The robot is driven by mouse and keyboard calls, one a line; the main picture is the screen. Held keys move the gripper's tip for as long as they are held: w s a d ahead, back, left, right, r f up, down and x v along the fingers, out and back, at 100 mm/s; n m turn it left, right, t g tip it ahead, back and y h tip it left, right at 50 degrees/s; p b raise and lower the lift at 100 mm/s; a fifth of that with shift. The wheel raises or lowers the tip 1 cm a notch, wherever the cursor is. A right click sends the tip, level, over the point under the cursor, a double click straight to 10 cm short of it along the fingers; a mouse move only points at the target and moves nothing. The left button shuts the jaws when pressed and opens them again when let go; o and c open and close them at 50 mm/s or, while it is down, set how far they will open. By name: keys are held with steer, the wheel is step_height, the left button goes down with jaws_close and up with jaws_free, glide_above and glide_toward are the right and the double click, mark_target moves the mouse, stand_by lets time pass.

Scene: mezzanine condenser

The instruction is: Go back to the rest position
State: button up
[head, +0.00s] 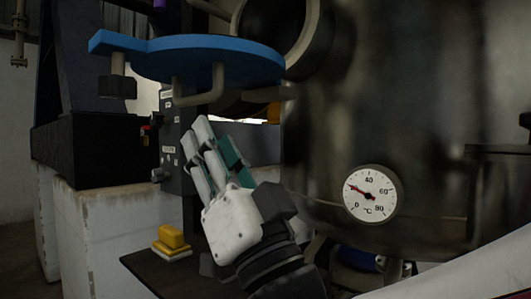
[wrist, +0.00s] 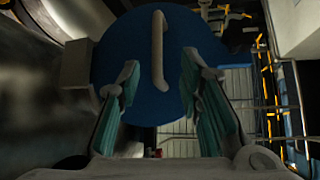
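My gripper (head: 215,130) points up in the middle of the head view, with pale links and teal finger pads. In the wrist view my gripper (wrist: 160,78) has its two fingers wide apart with nothing held between them. A blue round plate (head: 215,57) is above the fingertips, with a beige bar handle (head: 204,97) on its underside. In the wrist view the blue plate (wrist: 115,60) fills the middle, and its handle (wrist: 158,50) appears between the fingers, beyond the tips. The exact gap between fingertips and handle cannot be told.
A large dark tank with a round temperature dial (head: 370,195) stands close on the right. A dark panel with switches (head: 172,140) is behind my gripper. A yellow block (head: 172,239) sits on a dark shelf at lower left, beside pale concrete blocks (head: 115,235).

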steer(key=shift+s+d+f, duration=0.25)
steer(key=shift+s+f, duration=0.05)
steer(key=shift+f, duration=0.05)
